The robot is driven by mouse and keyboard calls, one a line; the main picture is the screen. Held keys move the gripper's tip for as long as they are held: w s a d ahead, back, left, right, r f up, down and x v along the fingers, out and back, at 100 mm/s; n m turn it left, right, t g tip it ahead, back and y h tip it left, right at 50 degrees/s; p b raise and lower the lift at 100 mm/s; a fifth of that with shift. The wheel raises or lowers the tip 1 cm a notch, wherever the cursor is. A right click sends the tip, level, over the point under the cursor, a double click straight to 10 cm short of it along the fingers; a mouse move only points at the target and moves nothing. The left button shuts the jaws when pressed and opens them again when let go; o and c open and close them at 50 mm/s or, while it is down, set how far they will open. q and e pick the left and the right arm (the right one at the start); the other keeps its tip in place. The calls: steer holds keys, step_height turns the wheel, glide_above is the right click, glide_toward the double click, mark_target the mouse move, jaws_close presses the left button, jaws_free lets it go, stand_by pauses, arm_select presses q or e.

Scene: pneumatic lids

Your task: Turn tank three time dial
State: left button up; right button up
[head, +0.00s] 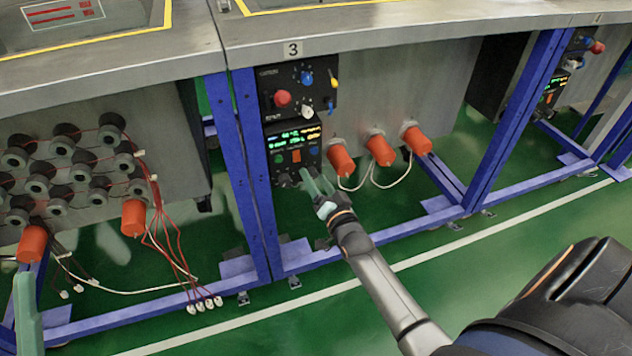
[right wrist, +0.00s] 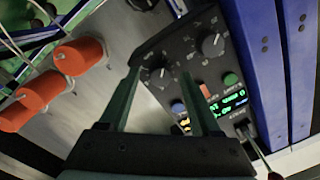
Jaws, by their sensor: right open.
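Tank three carries a "3" label (head: 292,49) above a black upper panel (head: 264,92) and a lower controller with a lit display (head: 297,137). The right wrist view shows the controller's two dark round dials, one near the blue button (right wrist: 178,107) and one (right wrist: 213,45) near the green button (right wrist: 231,79). Their lettering is too small to read. My right gripper (head: 314,174) is open at the controller's lower edge; its fingers flank the dial near the blue button (right wrist: 160,76). I cannot tell whether they touch it. One finger of my left gripper (head: 27,312) shows at lower left.
Orange cylinders (head: 380,149) with white cables stick out to the controller's right. A blue frame post (head: 236,170) stands close on its left. At left, several grey cylinders and loose red wires (head: 165,230) hang. Green floor lies below.

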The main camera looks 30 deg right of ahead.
steer(key=shift+c, duration=0.2)
jaws_close()
stand_by(0.4)
